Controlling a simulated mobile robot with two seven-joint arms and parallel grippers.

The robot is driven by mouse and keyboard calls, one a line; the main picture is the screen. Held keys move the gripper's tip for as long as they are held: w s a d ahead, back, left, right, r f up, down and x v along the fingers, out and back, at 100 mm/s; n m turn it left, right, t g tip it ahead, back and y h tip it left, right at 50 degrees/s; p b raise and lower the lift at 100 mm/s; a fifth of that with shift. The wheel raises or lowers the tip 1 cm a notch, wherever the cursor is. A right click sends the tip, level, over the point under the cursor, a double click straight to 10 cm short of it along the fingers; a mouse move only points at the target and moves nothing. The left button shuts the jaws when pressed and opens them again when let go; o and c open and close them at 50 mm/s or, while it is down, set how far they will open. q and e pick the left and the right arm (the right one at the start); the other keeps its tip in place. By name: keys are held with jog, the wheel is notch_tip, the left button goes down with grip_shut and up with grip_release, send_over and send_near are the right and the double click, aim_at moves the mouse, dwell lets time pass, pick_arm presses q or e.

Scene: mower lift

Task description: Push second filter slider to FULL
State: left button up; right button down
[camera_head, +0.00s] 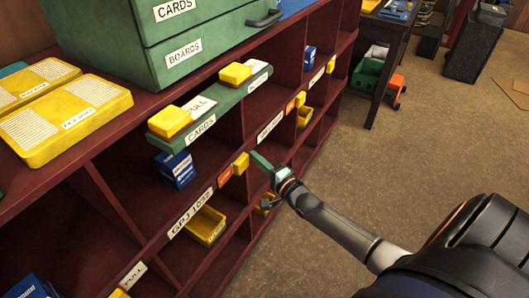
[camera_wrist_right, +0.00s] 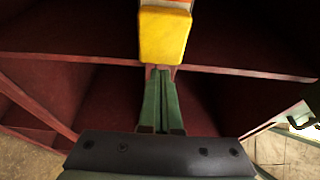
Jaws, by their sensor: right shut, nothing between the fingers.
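A small yellow slider block (camera_head: 241,163) sits on the dark red shelf edge, beside an orange tag (camera_head: 225,177) and a white label reading GPJ 1032 (camera_head: 192,212). In the right wrist view a yellow block (camera_wrist_right: 165,35) is straight ahead of my fingertips, with an orange patch above it. My right gripper (camera_head: 259,159) is shut and empty, its green fingers pointing at the block. In the wrist view the fingertips (camera_wrist_right: 160,70) are just below the block's lower edge; I cannot tell if they touch. My left gripper is not in view.
The dark red shelf (camera_head: 120,165) has open compartments with yellow bins (camera_head: 206,226) and blue boxes (camera_head: 176,170). A green rail (camera_head: 220,112) with two yellow blocks and FULL and CARDS labels juts out above. A green cabinet stands on top. Brown floor (camera_head: 400,140) is free to the right.

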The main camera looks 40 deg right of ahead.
aim_at(238, 171)
jog(key=shift+s+a, duration=0.1)
jog(key=shift+a, duration=0.1)
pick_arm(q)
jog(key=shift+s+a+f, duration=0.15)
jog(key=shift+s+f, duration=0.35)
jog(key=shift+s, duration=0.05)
pick_arm(e)
jog(key=a, duration=0.1)
jog(key=s+a+p, duration=0.1)
jog(key=a+p, duration=0.1)
jog(key=a, duration=0.1)
jog(key=shift+s+r, duration=0.1)
jog(key=shift+s, duration=0.25)
jog(key=shift+s+a+p, duration=0.25)
jog(key=shift+a, duration=0.3)
jog(key=shift+s+a+p, duration=0.2)
jog(key=shift+a+p, duration=0.05)
jog(key=shift+a, duration=0.45)
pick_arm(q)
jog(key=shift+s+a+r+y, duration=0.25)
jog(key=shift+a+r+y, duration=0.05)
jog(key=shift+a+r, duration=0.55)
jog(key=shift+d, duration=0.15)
